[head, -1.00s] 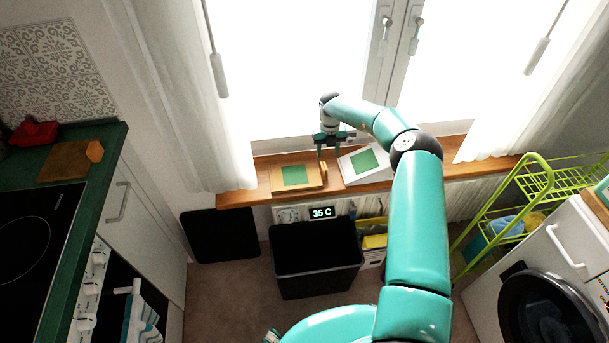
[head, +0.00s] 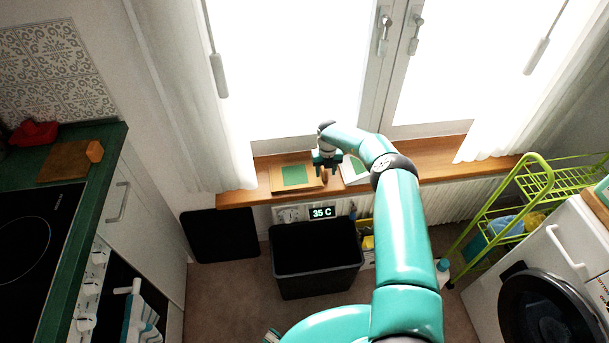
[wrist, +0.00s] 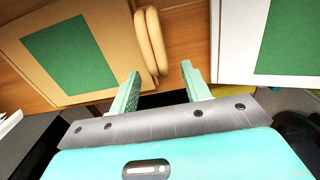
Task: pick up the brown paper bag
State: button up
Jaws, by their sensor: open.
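The brown paper bag (head: 293,176) lies on the wooden windowsill, a flat tan shape with a green panel on its face. It also shows at the upper left of the wrist view (wrist: 75,50). Its two tan handle loops (wrist: 151,40) stick out from its right side. My gripper (wrist: 160,70) is open and empty, its fingers pointing at the loops, which lie just beyond and between the fingertips. In the head view my gripper (head: 327,160) is over the sill by the bag's right end. Whether a finger touches the loops I cannot tell.
A white bag with a green panel (wrist: 264,42) lies on the sill (head: 237,197) to the right, close to my right finger. The window is behind. A green trolley (head: 545,185) is at right.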

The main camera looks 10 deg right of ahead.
grip_shut()
jog(key=shift+r, duration=0.5)
notch_tip(320, 180, up, 2)
jog(key=shift+r, duration=0.2)
jog(key=s+a+r, duration=0.1)
jog(key=s+r, duration=0.8)
jog(key=s, duration=0.5)
jog(key=shift+a+r, duration=0.3)
jog(key=shift+a, duration=0.05)
